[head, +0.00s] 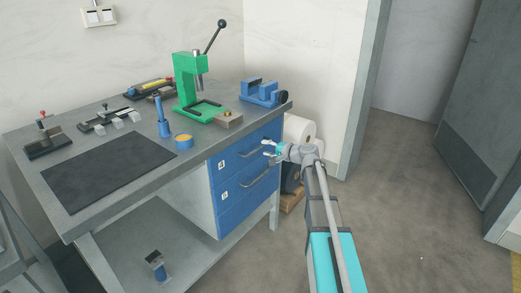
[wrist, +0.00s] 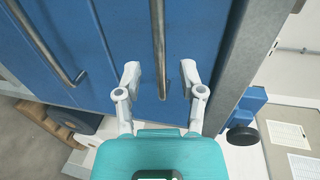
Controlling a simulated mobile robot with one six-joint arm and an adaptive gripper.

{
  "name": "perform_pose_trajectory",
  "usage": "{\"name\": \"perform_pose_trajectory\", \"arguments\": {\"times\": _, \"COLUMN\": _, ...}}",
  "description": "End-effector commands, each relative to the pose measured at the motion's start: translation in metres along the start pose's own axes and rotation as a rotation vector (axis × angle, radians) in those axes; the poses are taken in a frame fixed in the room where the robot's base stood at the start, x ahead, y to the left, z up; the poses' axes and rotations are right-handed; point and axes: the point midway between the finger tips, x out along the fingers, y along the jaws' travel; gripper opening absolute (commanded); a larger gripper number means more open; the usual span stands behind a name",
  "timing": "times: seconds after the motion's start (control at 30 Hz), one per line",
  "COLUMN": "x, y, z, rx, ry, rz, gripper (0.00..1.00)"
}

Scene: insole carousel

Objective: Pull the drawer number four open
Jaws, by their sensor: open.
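The blue upper drawer (head: 240,160) under the bench top appears shut. Its small white label seems to read 4. Its grey bar handle (head: 252,151) also shows in the wrist view (wrist: 158,45). My gripper (head: 268,149) is open at the right end of this handle. In the wrist view its two pale fingers (wrist: 160,74) stand one on each side of the bar, with gaps on both sides. I cannot tell whether the tips reach past the bar. The lower drawer (head: 245,200) also appears shut, and its handle (wrist: 55,50) lies left of my fingers in the wrist view.
The workbench (head: 190,162) carries a green press (head: 187,85), a blue vise (head: 262,92) and a black mat (head: 108,170). The floor in front of the drawers is clear.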

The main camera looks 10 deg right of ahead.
Motion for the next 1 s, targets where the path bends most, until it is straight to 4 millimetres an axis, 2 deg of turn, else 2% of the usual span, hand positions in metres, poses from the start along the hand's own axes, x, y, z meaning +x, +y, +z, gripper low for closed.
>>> {"name": "perform_pose_trajectory", "arguments": {"times": 0.1, "x": 0.017, "y": 0.001, "z": -0.001, "rx": 0.000, "ry": -0.002, "rz": 0.000, "gripper": 0.51}}
{"name": "perform_pose_trajectory", "arguments": {"times": 0.3, "x": 0.030, "y": 0.000, "z": 0.000, "rx": 0.000, "ry": 0.000, "rz": 0.000, "gripper": 0.51}}
{"name": "perform_pose_trajectory", "arguments": {"times": 0.7, "x": 0.033, "y": 0.000, "z": 0.001, "rx": 0.001, "ry": 0.000, "rz": 0.000, "gripper": 0.51}}
{"name": "perform_pose_trajectory", "arguments": {"times": 0.9, "x": 0.033, "y": 0.000, "z": 0.000, "rx": 0.001, "ry": 0.000, "rz": 0.000, "gripper": 0.14}}
{"name": "perform_pose_trajectory", "arguments": {"times": 1.0, "x": 0.033, "y": 0.000, "z": 0.000, "rx": 0.000, "ry": 0.000, "rz": 0.000, "gripper": 0.00}}
